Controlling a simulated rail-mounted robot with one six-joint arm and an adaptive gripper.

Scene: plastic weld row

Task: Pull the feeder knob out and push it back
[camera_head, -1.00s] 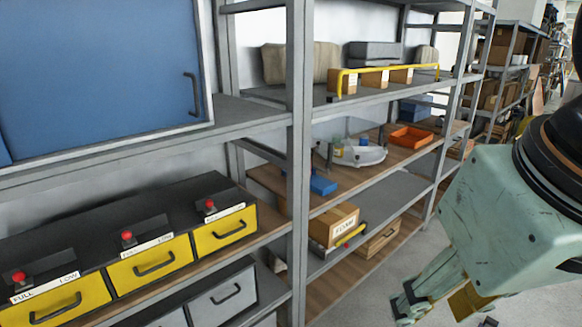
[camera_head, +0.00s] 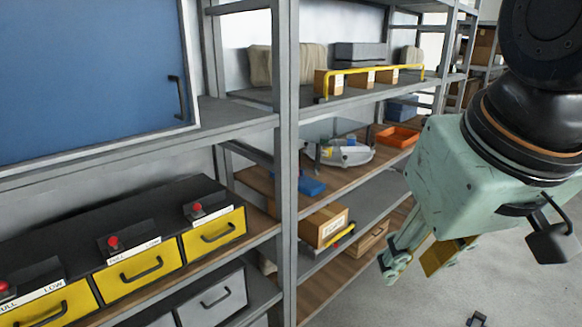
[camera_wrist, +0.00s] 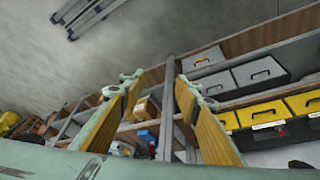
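Three red knobs stand on black housings above the yellow drawers: a left one (camera_head: 3,286), a middle one (camera_head: 113,242) and a right one (camera_head: 197,208). White strips with words such as FULL and LOW lie by them. I cannot tell which knob is the feeder knob. My gripper (camera_head: 410,262) is open and empty, right of the shelves and well apart from the knobs. In the wrist view its two yellow-padded fingers (camera_wrist: 158,82) stand apart. Yellow drawers (camera_wrist: 268,114) show at the right there.
A shelf post (camera_head: 286,170) stands between the drawer bay and the bay with a cardboard box (camera_head: 324,226) and a yellow rod (camera_head: 340,237). A blue panel (camera_head: 85,75) is above the drawers. Grey drawers (camera_head: 215,298) sit below. Floor in front of the shelves looks mostly clear.

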